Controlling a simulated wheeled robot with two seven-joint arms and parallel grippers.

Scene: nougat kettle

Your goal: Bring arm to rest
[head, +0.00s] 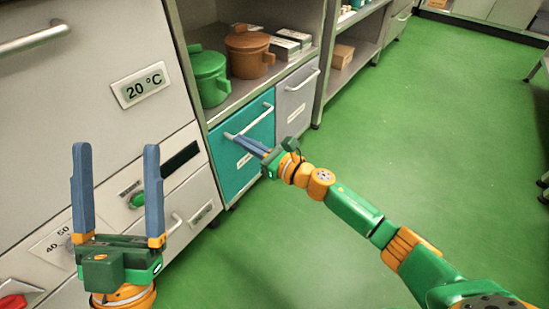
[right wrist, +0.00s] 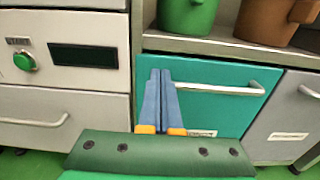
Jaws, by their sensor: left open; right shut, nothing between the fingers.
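My right gripper (head: 251,146) is shut and empty, in front of the teal drawer (head: 238,168). Its fingertips appear near the left end of the drawer's bar handle (head: 247,121); I cannot tell whether they touch it. In the right wrist view the two blue fingers (right wrist: 162,90) lie side by side with nothing between them. The teal drawer also fills the middle there (right wrist: 215,105) and looks closed. My left gripper (head: 116,160) is open and empty, fingers pointing up, before the white machine front at the left.
A green pot (head: 208,78) and a brown pot (head: 249,52) stand on the shelf above the drawers. A grey drawer (head: 297,95) is right of the teal one. The white machine (head: 90,85) has a green start button (head: 138,200).

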